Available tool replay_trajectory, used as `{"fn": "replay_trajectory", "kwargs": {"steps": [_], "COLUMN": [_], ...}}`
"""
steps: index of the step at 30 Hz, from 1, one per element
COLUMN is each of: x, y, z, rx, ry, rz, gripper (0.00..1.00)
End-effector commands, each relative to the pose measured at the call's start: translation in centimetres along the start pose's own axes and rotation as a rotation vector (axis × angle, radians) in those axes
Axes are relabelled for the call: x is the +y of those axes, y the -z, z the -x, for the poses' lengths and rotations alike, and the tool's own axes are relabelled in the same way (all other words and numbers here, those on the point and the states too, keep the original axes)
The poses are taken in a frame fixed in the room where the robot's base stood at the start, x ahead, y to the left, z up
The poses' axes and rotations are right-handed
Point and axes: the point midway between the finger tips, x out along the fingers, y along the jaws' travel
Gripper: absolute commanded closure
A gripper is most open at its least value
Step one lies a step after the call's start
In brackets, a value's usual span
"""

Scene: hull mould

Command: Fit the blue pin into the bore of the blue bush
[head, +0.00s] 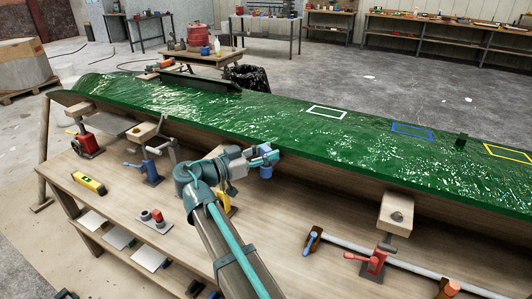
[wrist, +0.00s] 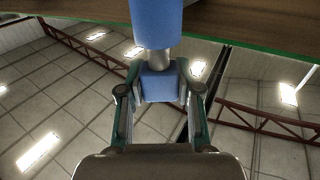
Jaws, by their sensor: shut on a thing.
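My gripper (head: 250,161) is at the near edge of the green hull mould (head: 270,115), above the bench. In the wrist view, my gripper (wrist: 160,84) is shut on the blue block-shaped end of the blue pin (wrist: 161,88). A short grey shank runs from this block towards a larger blue cylinder (wrist: 156,22), which looks like the blue bush. The shank's far end is hidden at the cylinder, so I cannot tell whether it is in the bore or how deep. In the head view, blue parts (head: 266,151) show at my fingertips, and pin and bush are hard to separate.
The wooden bench (head: 170,215) holds a yellow level (head: 88,183), a blue clamp (head: 150,168), a red clamp (head: 376,261) and a long bar clamp (head: 340,245). White, blue and yellow outlines mark the mould's top. The mould's edge is close to my gripper.

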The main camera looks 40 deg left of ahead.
Motion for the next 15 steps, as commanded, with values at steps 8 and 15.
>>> {"fn": "replay_trajectory", "kwargs": {"steps": [8,15], "x": [0.0,0.0], "y": [-0.7,-1.3], "z": [0.0,0.0], "rx": [0.000,0.000], "ry": [0.000,0.000], "rz": [0.000,0.000], "gripper": [1.00,1.00]}}
